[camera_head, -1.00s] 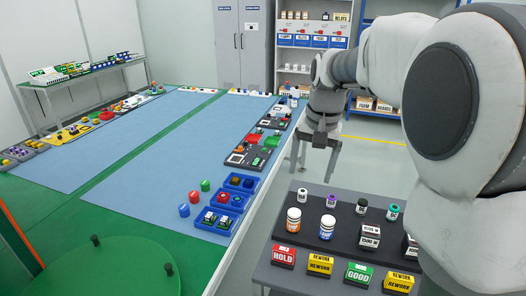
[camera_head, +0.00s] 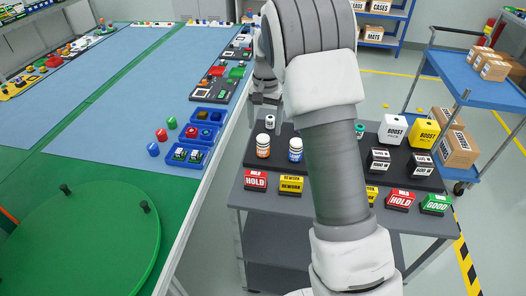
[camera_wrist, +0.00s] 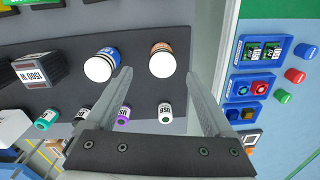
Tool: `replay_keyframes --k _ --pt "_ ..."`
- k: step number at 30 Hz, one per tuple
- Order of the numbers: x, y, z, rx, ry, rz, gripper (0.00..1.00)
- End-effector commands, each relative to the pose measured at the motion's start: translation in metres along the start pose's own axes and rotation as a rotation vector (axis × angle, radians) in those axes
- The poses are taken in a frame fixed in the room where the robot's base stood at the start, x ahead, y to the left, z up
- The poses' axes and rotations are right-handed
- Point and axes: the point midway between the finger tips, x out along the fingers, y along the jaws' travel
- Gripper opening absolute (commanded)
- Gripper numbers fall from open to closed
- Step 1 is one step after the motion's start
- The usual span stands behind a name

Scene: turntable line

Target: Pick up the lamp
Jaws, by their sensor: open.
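My gripper (camera_head: 266,112) is open and empty above the board's left end. It also shows in the wrist view (camera_wrist: 160,78).
Small capped cylinders, one white (camera_wrist: 165,112) and one purple-topped (camera_wrist: 123,113), stand beside the jars. HOLD (camera_head: 255,181) and REWORK (camera_head: 291,184) blocks line the table's front. Blue trays (camera_head: 185,155) lie on the line at left. My arm hides the board's middle.

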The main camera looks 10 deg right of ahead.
Motion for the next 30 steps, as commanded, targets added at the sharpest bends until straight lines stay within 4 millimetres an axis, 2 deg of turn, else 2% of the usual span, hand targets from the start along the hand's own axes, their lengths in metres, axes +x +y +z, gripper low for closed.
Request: replay_keyframes --k 1,3,6,14,21,24,30 --pt "0.012 0.000 0.001 -0.001 -0.003 0.002 0.87" --pt "0.024 0.000 0.001 -0.001 -0.003 0.002 0.87" --pt "0.035 0.000 0.000 -0.002 -0.002 0.001 0.87" --pt "0.049 -0.001 0.000 -0.002 -0.001 0.001 0.87" --pt "0.085 -0.003 0.001 -0.001 -0.003 0.001 0.87" --pt "0.092 -0.003 0.000 -0.001 -0.001 0.000 0.87" --pt "0.092 -0.003 0.000 -0.001 0.000 -0.001 0.87"
